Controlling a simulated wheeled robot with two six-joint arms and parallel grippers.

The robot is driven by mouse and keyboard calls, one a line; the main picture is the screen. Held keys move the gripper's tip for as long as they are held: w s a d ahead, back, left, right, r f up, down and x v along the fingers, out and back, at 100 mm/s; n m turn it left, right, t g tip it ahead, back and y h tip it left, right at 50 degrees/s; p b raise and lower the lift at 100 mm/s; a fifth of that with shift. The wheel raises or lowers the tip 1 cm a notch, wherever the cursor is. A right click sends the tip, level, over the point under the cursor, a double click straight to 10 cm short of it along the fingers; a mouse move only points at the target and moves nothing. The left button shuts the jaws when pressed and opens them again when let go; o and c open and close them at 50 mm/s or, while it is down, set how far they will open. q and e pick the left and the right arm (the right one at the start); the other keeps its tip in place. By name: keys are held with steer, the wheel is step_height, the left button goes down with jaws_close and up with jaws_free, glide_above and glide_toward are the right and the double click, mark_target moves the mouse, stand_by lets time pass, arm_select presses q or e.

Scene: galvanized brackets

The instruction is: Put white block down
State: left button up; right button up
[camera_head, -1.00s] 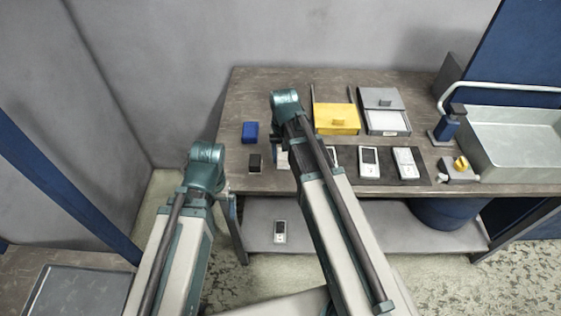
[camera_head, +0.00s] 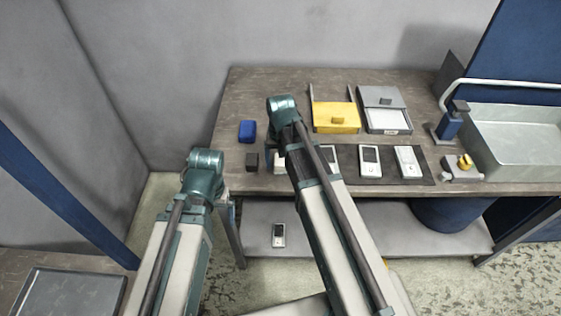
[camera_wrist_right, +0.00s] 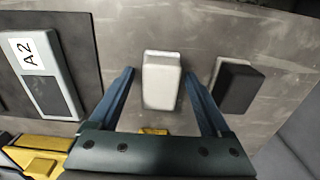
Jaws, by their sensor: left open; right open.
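A white block (camera_wrist_right: 162,80) lies on the table between the fingers of my right gripper (camera_wrist_right: 164,90), which are open with a gap on each side. In the head view the white block (camera_head: 279,166) is partly hidden by my right arm. A dark block (camera_wrist_right: 236,86) is to its right in the wrist view; this dark block also shows in the head view (camera_head: 251,161). My left gripper (camera_head: 222,190) is low at the left, before the table's front-left corner, mostly hidden by its own wrist; I see nothing held there.
A blue block (camera_head: 247,131) lies behind the dark one. White devices (camera_head: 370,161) lie on a dark mat right of my right arm. A yellow box (camera_head: 336,118), a grey box (camera_head: 387,120) and a metal sink (camera_head: 520,135) stand further right. Another device (camera_head: 279,235) lies on the lower shelf.

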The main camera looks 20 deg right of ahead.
steer(key=shift+r, duration=0.1)
step_height(320, 180, up, 12)
steer(key=p, duration=1.2)
step_height(320, 180, down, 12)
steer(key=b, duration=1.1)
steer(key=shift+b, duration=0.4)
steer(key=shift+r, duration=0.15)
